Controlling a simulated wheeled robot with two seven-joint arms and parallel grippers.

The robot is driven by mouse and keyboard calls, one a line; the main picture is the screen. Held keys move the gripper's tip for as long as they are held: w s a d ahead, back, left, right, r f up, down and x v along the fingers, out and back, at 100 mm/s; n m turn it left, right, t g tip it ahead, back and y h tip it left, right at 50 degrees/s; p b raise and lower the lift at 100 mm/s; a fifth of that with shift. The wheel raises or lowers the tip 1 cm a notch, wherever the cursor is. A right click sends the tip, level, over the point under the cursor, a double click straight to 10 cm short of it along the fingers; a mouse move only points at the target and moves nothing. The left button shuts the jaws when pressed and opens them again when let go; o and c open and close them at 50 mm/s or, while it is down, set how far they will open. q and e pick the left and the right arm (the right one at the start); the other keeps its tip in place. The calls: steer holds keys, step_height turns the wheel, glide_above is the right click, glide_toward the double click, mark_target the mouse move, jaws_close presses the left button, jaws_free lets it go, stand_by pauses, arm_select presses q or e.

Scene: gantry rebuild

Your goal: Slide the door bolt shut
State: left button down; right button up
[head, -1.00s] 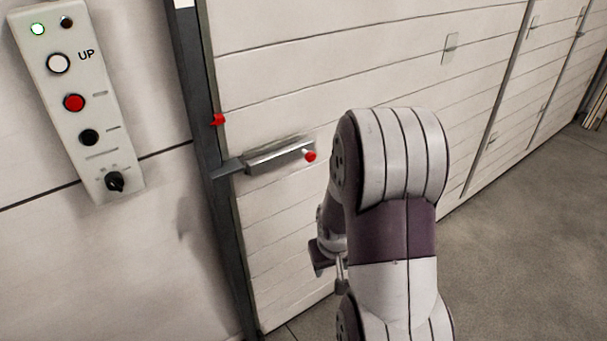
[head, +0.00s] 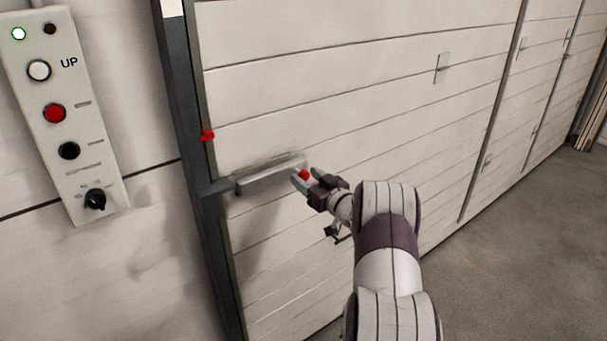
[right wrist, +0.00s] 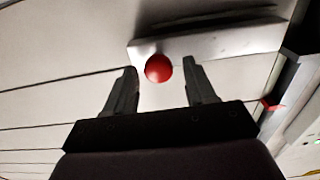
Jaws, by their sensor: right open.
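The door bolt (head: 270,176) is a grey metal bar housing on the white panelled door, near the dark door post. Its red knob (head: 305,175) is at the right end of the housing. My right gripper (head: 309,175) is open at the knob, one finger on each side. In the right wrist view the red knob (right wrist: 159,68) shows between the two fingertips (right wrist: 160,70), with a gap to each finger, and the bolt housing (right wrist: 215,42) lies behind it. My left gripper is not in view.
The dark door post (head: 190,120) stands left of the bolt, with a small red piece (head: 207,135) above the bolt. A control panel with buttons (head: 65,115) hangs on the wall at the left. The grey floor (head: 510,240) at the right is clear.

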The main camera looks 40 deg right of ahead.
mark_target(277, 177)
steer(key=shift+w, duration=1.15)
jaws_close()
steer(key=a, duration=0.5)
steer(key=shift+a, duration=0.4)
steer(key=shift+d+f, duration=0.1)
steer(key=shift+c, duration=0.2)
jaws_free()
steer(key=shift+o, duration=0.2)
steer(key=shift+a, duration=0.25)
steer(key=shift+s+d, duration=0.1)
steer(key=shift+s, duration=0.05)
steer(key=s+b, duration=0.1)
steer(key=s, duration=1.1)
steer(key=shift+s, duration=0.25)
